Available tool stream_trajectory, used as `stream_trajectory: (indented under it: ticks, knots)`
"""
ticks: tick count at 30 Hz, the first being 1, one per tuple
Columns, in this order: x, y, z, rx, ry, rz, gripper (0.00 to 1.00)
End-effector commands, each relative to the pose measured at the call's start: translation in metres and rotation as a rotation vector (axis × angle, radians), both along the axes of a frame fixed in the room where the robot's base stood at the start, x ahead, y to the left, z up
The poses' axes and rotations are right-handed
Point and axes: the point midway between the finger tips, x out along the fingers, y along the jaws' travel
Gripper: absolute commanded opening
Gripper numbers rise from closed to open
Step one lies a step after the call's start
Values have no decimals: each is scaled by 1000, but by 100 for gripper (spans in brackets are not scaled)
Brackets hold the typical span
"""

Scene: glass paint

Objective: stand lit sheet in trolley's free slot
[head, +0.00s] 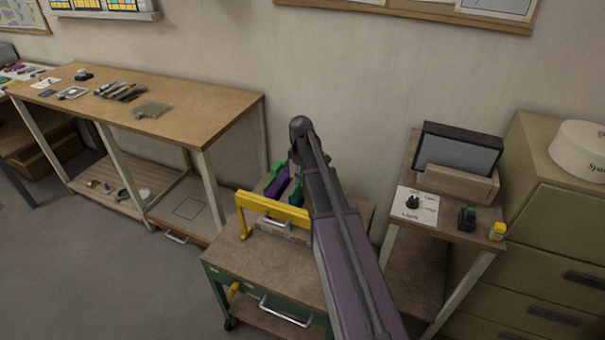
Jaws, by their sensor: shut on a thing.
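The trolley (235,266) stands low in the middle of the head view, with a brown top, green body and silver front handle. A yellow frame (258,203) stands on its top. Behind the frame are purple (277,188) and green (276,171) pieces, partly covered by my arm. The slots cannot be made out, so I cannot tell which is free. I can make out no lit sheet. A dark-framed grey panel (458,150) stands upright in a wooden holder (457,185) on the right table; its face looks dull. My arm crosses over the trolley; my gripper is not visible.
Olive drawers (545,215) stand at far right. A long wooden workbench (190,112) holds small items at left. Open grey floor (120,275) lies left of the trolley.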

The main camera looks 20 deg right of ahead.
Motion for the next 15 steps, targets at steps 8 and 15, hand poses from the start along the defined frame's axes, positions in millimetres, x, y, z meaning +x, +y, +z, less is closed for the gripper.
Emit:
stream_trajectory:
  ticks: [8, 15]
  knots:
    - [-1, 1, -1, 1, 4, 1, 100]
    - [-1, 1, -1, 1, 2, 1, 100]
